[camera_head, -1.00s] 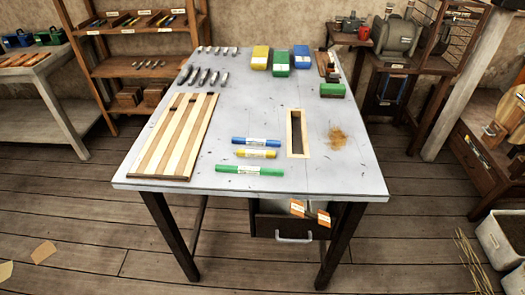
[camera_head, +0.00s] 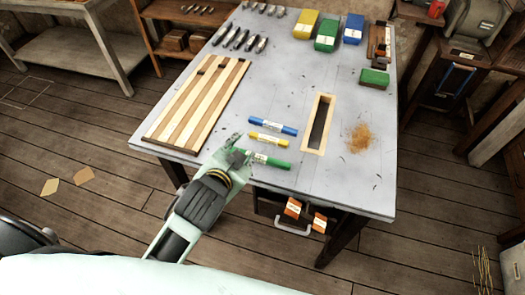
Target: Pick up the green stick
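The green stick (camera_head: 268,161) lies flat on the grey table, nearest the front edge, with a white label around its middle. My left gripper (camera_head: 238,148) reaches in from the lower left and is at the stick's left end, covering that end. Its fingers look spread apart, and I cannot tell whether they touch the stick. My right gripper is not in view.
A yellow stick (camera_head: 268,139) and a blue stick (camera_head: 273,125) lie just behind the green one. A striped wooden board (camera_head: 198,104) is to the left. A wood-framed slot (camera_head: 318,124) is to the right. The table (camera_head: 345,185) is clear at front right.

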